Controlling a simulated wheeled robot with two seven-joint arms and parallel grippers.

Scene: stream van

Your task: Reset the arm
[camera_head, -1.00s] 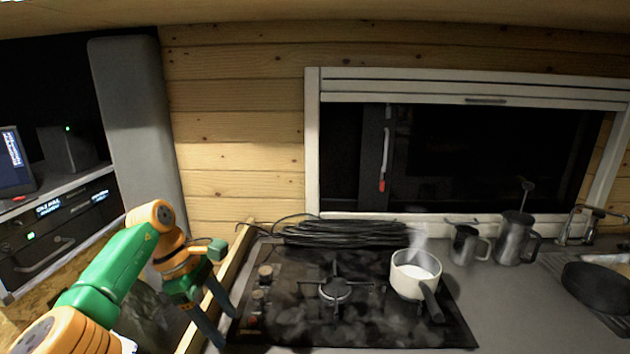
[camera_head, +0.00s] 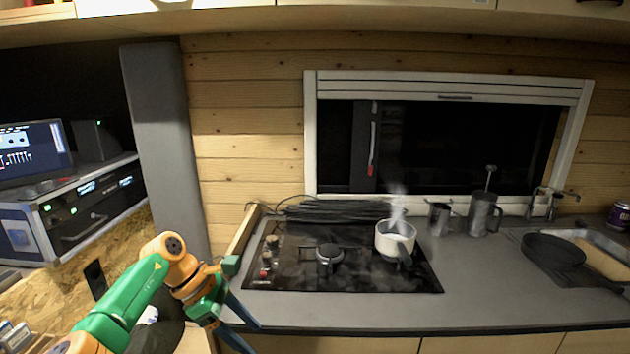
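My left arm comes in from the lower left, green and orange. Its gripper (camera_head: 255,338) has two dark blue fingers spread apart with nothing seen between them. It hangs in front of the counter's front edge, left of and below the hob (camera_head: 290,280). A white pot (camera_head: 385,243) with pale contents stands on the right part of the hob, steam rising from it. My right gripper is not in view.
A coiled black cable (camera_head: 335,210) lies behind the hob. A metal mug (camera_head: 438,218) and a taller jug (camera_head: 483,214) stand right of it. A black pan (camera_head: 553,250) lies by the sink. The counter (camera_head: 480,295) is bare in front. Electronics (camera_head: 95,215) stand at left.

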